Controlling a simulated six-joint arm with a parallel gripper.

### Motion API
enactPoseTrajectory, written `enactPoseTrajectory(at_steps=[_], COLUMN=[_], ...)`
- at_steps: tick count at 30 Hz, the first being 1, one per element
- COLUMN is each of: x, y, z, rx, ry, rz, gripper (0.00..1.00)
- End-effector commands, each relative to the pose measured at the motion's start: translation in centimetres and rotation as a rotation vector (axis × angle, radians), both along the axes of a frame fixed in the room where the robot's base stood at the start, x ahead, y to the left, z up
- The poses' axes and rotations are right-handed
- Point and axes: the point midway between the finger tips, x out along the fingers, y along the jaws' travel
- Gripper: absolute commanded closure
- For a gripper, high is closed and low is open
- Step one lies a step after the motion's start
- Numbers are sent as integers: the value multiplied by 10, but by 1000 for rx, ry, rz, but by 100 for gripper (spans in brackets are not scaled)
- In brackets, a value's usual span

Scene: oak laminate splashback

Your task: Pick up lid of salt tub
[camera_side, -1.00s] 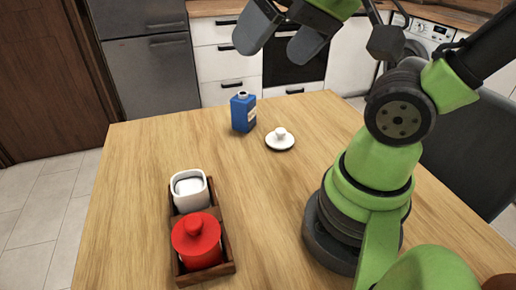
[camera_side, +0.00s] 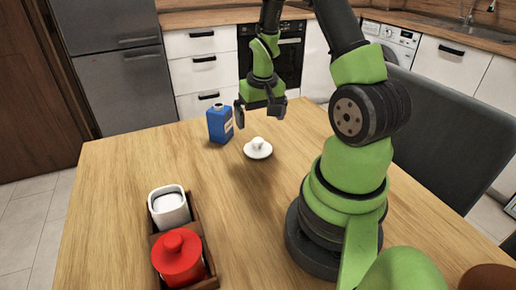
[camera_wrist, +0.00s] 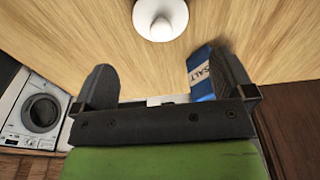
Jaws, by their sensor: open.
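The white lid (camera_side: 258,149) with a round knob lies flat on the table, knob up. It also shows at the top of the wrist view (camera_wrist: 160,17). My gripper (camera_side: 259,114) is open and empty, pointing down above the table near the lid, apart from it. In the wrist view, the lid is beyond the two spread fingers (camera_wrist: 165,80), not between them. The white tub (camera_side: 169,206) stands uncovered in the wooden tray (camera_side: 196,212), with white contents showing inside.
A blue salt box (camera_side: 219,124) stands just left of the lid; its "SALT" label shows beside one finger in the wrist view (camera_wrist: 201,75). A red lidded tub (camera_side: 178,258) sits in the tray's front part. The table between tray and lid is clear.

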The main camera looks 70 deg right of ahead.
Motion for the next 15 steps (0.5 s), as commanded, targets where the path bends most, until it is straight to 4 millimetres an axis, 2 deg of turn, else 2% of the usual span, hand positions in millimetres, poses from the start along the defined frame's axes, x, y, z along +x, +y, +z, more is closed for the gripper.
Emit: enactPoseTrajectory(at_steps=[6, 11, 15], x=[2, 3, 5], y=[-2, -3, -3], z=[-31, -41, -57], rx=[3, 1, 3], ry=[3, 1, 4], rz=[2, 1, 3], gripper=[0, 0, 0])
